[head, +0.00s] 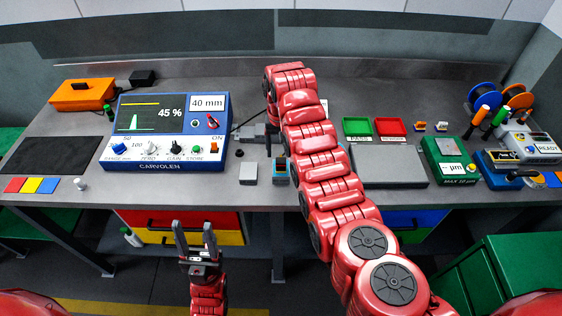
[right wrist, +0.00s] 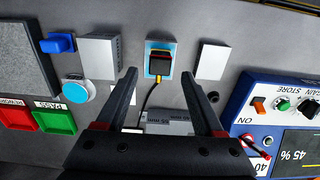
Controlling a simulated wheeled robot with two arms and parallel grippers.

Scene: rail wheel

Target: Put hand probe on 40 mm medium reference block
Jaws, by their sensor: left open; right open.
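The hand probe appears as a small black block with an orange edge (right wrist: 158,62) in the right wrist view, on a light-blue square (right wrist: 150,73). A dark cable runs from it. The probe is also at the table's front in the head view (head: 281,165). My right gripper (right wrist: 158,85) is open, its fingertips apart on either side of the cable, just short of the probe. The arm largely hides it in the head view. Grey blocks with mm labels (right wrist: 165,116) lie partly behind the gripper; I cannot tell which is the 40 mm medium block. My left gripper (head: 195,235) is open and empty before the table.
A blue instrument (head: 170,135) showing 45 % and 40 mm stands left of the probe. A plain grey block (head: 250,172) and another grey block (right wrist: 99,55) flank the probe. Green and red trays (head: 374,127) are further right. My right arm crosses the table's middle.

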